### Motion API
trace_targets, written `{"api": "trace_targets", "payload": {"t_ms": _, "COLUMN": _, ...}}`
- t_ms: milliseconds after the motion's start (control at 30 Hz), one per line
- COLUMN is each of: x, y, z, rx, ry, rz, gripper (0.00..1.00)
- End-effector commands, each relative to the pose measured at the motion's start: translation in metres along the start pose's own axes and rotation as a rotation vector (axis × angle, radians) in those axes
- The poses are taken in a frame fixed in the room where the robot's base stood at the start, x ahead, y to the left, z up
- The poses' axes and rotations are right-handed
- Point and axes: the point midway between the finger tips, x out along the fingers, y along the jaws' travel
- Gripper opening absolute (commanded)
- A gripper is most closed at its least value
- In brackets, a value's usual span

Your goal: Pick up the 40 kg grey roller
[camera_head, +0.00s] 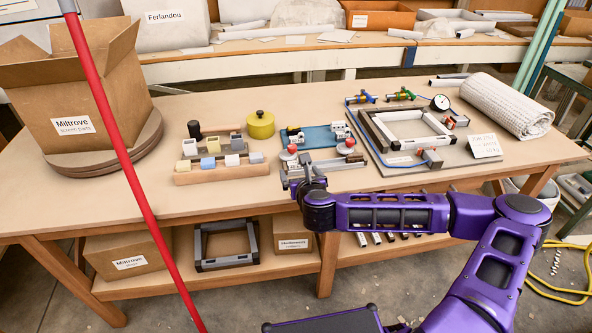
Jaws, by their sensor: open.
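My gripper (303,180) is over the front middle of the wooden table (120,208), beside small metal fixtures with red knobs (292,149). It is open; its fingers are small and partly lost against the fixtures. I cannot tell whether it touches them. I cannot tell which piece is the 40 kg grey roller, and no weight label is readable.
A yellow lidded pot (260,125) and a blue plate (318,137) stand behind. A framed jig (412,130) and a rolled white cloth (507,106) are at right. A large open carton (75,95) fills the left. A red pole (125,160) crosses the left foreground.

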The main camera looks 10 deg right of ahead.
Motion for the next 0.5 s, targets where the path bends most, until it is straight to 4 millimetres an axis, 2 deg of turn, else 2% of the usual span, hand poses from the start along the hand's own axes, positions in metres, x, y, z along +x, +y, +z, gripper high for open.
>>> {"api": "trace_targets", "payload": {"t_ms": 100, "x": 0.014, "y": 0.0, "z": -0.001, "rx": 0.001, "ry": 0.0, "rz": 0.0, "gripper": 0.97}}
{"api": "trace_targets", "payload": {"t_ms": 267, "x": 0.023, "y": 0.0, "z": 0.0, "rx": 0.001, "ry": 0.0, "rz": 0.0, "gripper": 0.97}}
{"api": "trace_targets", "payload": {"t_ms": 500, "x": 0.058, "y": -0.004, "z": 0.004, "rx": 0.001, "ry": 0.0, "rz": -0.001, "gripper": 0.97}}
